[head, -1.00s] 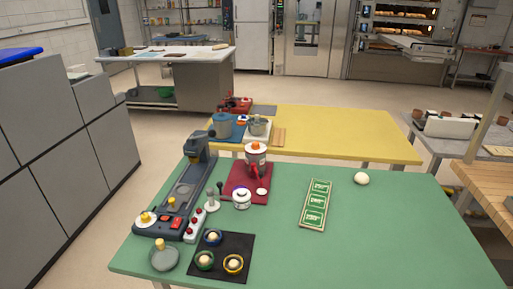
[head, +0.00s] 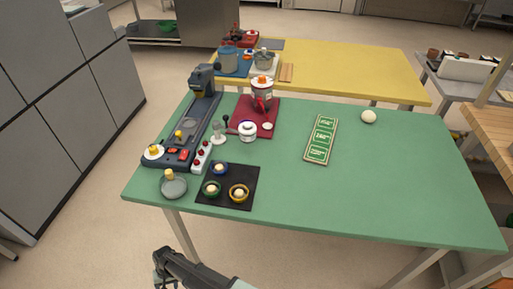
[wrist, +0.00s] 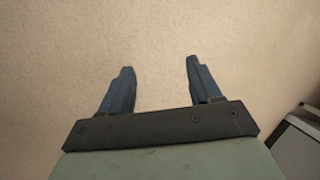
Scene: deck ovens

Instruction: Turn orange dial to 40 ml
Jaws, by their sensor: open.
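A white and red dispenser (head: 262,95) with an orange top (head: 263,79) stands upright on a dark red mat (head: 268,128) towards the back left of the green table. The orange top looks like the dial, but its markings and setting are too small to read. My gripper (head: 158,268) is low in front of the table's near edge, well apart from the dispenser. The wrist view shows my gripper (wrist: 159,66) open and empty, with only bare floor between and beyond its fingers.
A dark grey machine (head: 188,130) stands left of the mat, with a red-knobbed white strip (head: 201,156) beside it. A white lidded jar (head: 247,132) and a black mat (head: 227,203) with small bowls lie nearer. A green-white card (head: 321,138) lies right; the table's right front is clear.

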